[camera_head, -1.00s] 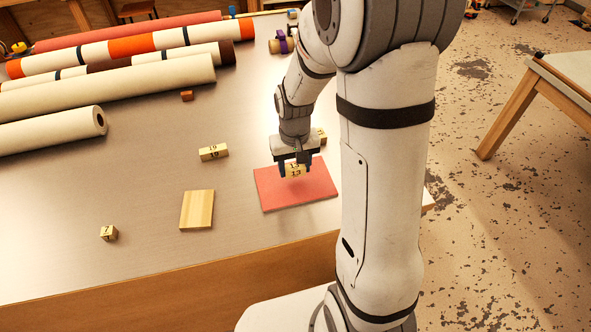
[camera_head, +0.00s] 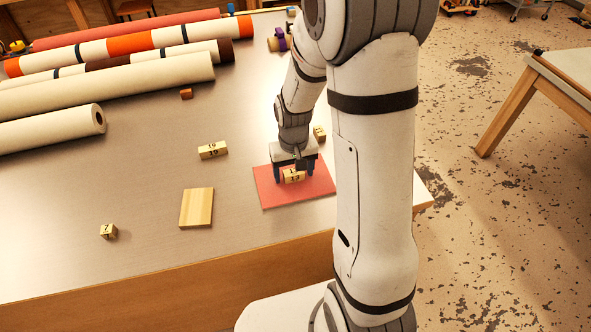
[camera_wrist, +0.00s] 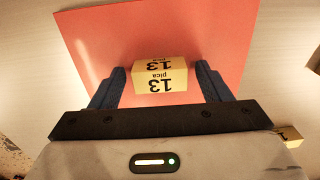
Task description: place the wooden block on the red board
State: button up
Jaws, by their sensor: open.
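The wooden block (camera_head: 293,176), marked 13, rests on the red board (camera_head: 265,192). In the wrist view the block (camera_wrist: 160,76) lies between the fingers with a gap on both sides, and the red board (camera_wrist: 200,25) spreads around and beyond it. My gripper (camera_head: 294,172) is open, low over the board, with one finger on each side of the block. In the wrist view the gripper (camera_wrist: 160,88) shows both dark fingers apart from the block.
A block marked 19 (camera_head: 212,150), a plain wooden board (camera_head: 197,208) and a block marked 7 (camera_head: 108,231) lie to the left. Another block (camera_head: 319,133) stands just behind the red board. Long rolls (camera_head: 110,85) fill the back left. The table's front edge is near.

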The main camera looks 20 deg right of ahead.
aim_at(294, 172)
notch_tip(294, 172, up, 12)
jog(key=s+r+t, duration=0.1)
jog(key=s+r, duration=0.2)
jog(key=s, duration=0.5)
jog(key=s+r+t, duration=0.2)
jog(key=s+r, duration=0.2)
jog(key=s, duration=0.3)
jog(key=shift+s+d+r+b, duration=0.25)
jog(key=shift+s+d+b, duration=0.05)
jog(key=shift+s+b, duration=0.1)
jog(key=shift+w+f, duration=0.1)
jog(key=shift+f, duration=0.05)
